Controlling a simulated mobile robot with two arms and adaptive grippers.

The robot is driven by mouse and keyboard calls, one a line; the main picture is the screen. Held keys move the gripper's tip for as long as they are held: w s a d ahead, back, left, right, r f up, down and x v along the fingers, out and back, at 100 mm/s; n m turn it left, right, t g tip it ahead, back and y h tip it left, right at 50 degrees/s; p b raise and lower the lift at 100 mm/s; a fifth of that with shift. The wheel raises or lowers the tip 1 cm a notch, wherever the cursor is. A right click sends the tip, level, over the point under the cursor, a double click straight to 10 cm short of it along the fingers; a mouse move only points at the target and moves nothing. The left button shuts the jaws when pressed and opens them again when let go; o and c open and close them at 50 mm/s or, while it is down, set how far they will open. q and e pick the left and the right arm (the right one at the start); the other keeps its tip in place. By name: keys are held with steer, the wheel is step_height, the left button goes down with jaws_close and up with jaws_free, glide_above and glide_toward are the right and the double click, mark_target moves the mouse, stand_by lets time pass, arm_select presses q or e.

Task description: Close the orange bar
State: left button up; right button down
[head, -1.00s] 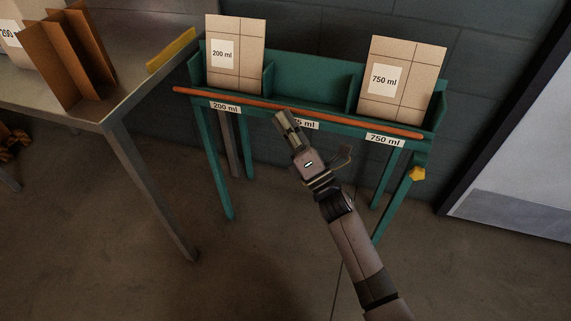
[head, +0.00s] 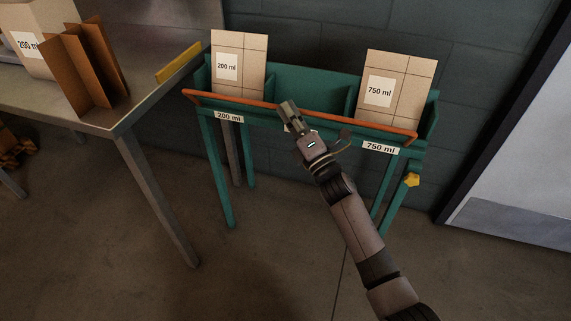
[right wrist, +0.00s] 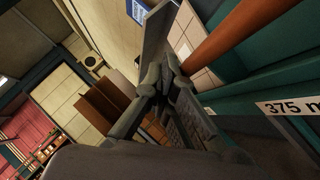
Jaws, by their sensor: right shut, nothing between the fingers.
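The orange bar (head: 238,103) runs across the front of the green rack (head: 309,82), just above its labels, with its ends turned back towards the rack. My right gripper (head: 287,106) is shut and empty at the middle of the bar and covers part of it. I cannot tell whether it touches the bar. In the right wrist view the bar (right wrist: 243,28) passes at the upper right, close beside the shut fingers (right wrist: 172,78). My left gripper is not in view.
The rack holds a 200 ml carton (head: 240,60) at left and a 750 ml carton (head: 398,85) at right; its middle bay looks empty. A metal table (head: 125,122) with brown dividers (head: 75,68) stands at left. A yellow knob (head: 412,180) is at the rack's right.

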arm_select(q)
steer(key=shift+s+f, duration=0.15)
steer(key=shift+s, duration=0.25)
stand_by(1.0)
